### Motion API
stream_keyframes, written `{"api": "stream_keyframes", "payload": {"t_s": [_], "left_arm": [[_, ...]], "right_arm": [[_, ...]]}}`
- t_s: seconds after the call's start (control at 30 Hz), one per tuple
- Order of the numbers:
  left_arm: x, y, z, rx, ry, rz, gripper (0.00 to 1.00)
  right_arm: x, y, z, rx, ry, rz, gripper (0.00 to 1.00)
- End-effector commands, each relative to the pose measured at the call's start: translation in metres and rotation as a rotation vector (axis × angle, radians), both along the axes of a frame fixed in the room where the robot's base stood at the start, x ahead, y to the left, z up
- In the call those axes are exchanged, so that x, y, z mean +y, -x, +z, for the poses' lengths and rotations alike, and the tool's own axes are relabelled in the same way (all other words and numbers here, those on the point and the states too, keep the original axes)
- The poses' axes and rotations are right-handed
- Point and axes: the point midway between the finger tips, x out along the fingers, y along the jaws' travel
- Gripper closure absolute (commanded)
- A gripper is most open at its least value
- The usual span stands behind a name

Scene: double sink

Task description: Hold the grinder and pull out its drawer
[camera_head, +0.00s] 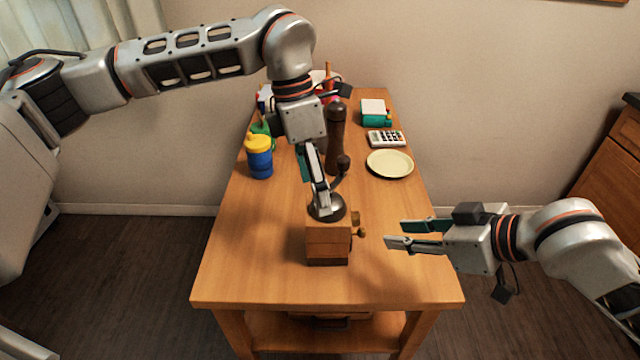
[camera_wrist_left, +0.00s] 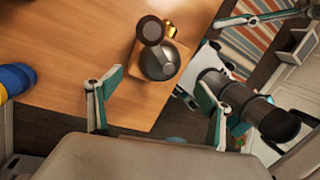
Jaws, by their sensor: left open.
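The grinder (camera_head: 328,243) is a wooden box with a dark dome and a crank ending in a dark knob. It stands upright near the front middle of the table. A small brass knob (camera_head: 361,232) shows on its right side; the drawer's outline is hard to make out. My left gripper (camera_head: 316,190) is above the grinder, partly in front of its dome. In the left wrist view, its fingers (camera_wrist_left: 155,98) are spread, with the grinder (camera_wrist_left: 158,65) beyond them, not held. My right gripper (camera_head: 394,234) is open and empty, right of the brass knob and apart from it.
The wooden table (camera_head: 250,275) is clear around the grinder. Behind it stand a tall dark mill (camera_head: 335,130), a blue cup with yellow lid (camera_head: 259,158), a pale plate (camera_head: 390,163) and a calculator (camera_head: 386,138). More small items crowd the back.

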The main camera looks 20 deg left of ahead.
Motion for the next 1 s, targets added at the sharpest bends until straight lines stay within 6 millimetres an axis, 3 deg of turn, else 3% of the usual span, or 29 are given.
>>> {"api": "stream_keyframes", "payload": {"t_s": [0.13, 0.37, 0.8, 1.0], "left_arm": [[-0.009, 0.001, 0.003, -0.099, -0.127, -0.171, 0.21], [-0.011, 0.000, 0.000, -0.147, -0.200, -0.262, 0.21], [-0.011, 0.000, -0.058, -0.146, -0.198, -0.261, 0.21], [-0.011, 0.000, -0.072, -0.147, -0.198, -0.259, 0.21]], "right_arm": [[0.000, 0.000, 0.000, 0.000, 0.000, 0.000, 0.72], [0.000, 0.000, 0.000, 0.000, 0.000, 0.000, 0.72], [0.000, 0.000, 0.000, 0.000, 0.000, 0.000, 0.72], [0.000, 0.000, 0.000, 0.000, 0.000, 0.000, 0.72]]}}
